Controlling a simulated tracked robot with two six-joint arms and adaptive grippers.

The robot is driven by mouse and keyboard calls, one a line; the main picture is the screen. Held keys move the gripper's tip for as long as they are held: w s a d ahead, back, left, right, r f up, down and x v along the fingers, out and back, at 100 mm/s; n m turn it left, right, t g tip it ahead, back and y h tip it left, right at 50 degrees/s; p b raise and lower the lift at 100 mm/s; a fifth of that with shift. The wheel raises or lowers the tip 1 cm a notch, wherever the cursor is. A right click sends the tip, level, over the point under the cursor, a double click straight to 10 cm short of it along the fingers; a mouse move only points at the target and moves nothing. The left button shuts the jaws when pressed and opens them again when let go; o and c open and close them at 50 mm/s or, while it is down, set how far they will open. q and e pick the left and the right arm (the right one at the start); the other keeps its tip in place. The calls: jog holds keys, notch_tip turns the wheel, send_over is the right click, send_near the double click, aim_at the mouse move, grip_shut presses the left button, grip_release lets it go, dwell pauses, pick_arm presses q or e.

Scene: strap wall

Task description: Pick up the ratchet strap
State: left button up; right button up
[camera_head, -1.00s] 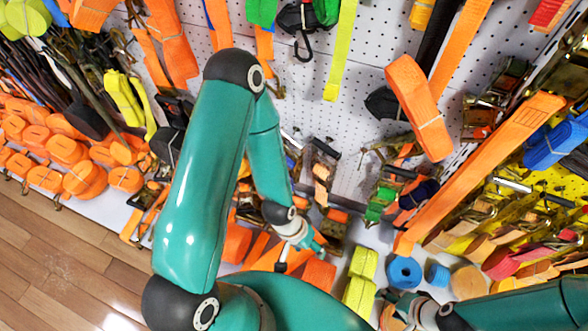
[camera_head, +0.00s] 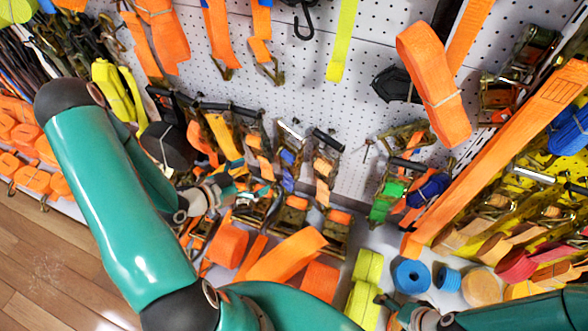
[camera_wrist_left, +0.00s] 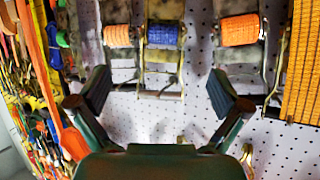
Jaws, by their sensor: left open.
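Several ratchet straps hang on the white pegboard, and I cannot tell which one the task means. One with blue webbing (camera_head: 287,172) hangs in the lower middle row; in the left wrist view a blue-webbed ratchet (camera_wrist_left: 167,36) is ahead, between two orange-webbed ones. My left gripper (camera_head: 243,192) is in front of this row. In the left wrist view its fingers (camera_wrist_left: 160,88) are spread and empty, either side of the blue ratchet's lower metal end, apart from it. My right gripper (camera_head: 388,303) shows partly at the bottom, its jaws unclear.
Orange rolls (camera_head: 228,245) lie below the row, beside yellow rolls (camera_head: 367,266) and a blue roll (camera_head: 411,276). A long orange strap (camera_head: 500,155) slants at right. Grey pegboard (camera_head: 300,85) is bare above the row. Wooden floor (camera_head: 50,260) is at lower left.

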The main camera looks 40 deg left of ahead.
aim_at(285, 161)
notch_tip(285, 161, down, 12)
jog(key=b, duration=1)
jog(key=shift+b, duration=0.4)
pick_arm(q)
jog(key=b+x, duration=0.1)
jog(key=x, duration=0.7)
jog(key=shift+w+d+f+b, duration=0.2)
jog(key=shift+f+b, duration=0.15)
jog(key=shift+f, duration=0.05)
pick_arm(e)
jog(key=shift+f, duration=0.8)
pick_arm(q)
jog(key=shift+w, duration=0.55)
pick_arm(e)
jog(key=shift+f, duration=0.25)
pick_arm(q)
jog(key=shift+a+b+x, duration=0.2)
jog(key=shift+b+x, duration=0.25)
jog(key=shift+x, duration=2.2)
pick_arm(e)
jog(key=shift+f, duration=0.25)
pick_arm(q)
jog(key=shift+c, duration=0.2)
